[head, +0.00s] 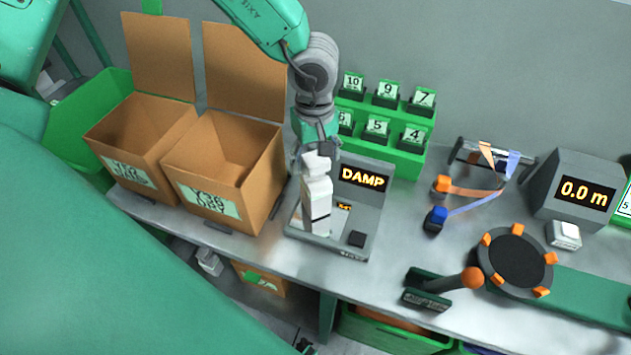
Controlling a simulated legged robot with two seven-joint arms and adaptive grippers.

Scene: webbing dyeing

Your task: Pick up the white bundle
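The white bundle (317,205) is a tall pale block with a thin dark band near its lower end. It appears upright over the plate of a grey meter (347,240) whose display reads DAMP. My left gripper (316,150) points down at the bundle's top end from above. Its fingertips overlap the bundle's top in this view, so I cannot tell whether they are closed on it. I also cannot tell whether the bundle's base touches the plate. My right gripper is not in view.
Two open cardboard boxes (211,207) stand left of the meter. A green rack (405,160) of numbered cards is behind it. Right are orange and blue straps (470,191), an orange-knobbed lever (440,284), a round black turntable (515,264) and a 0.0 m display (583,192).

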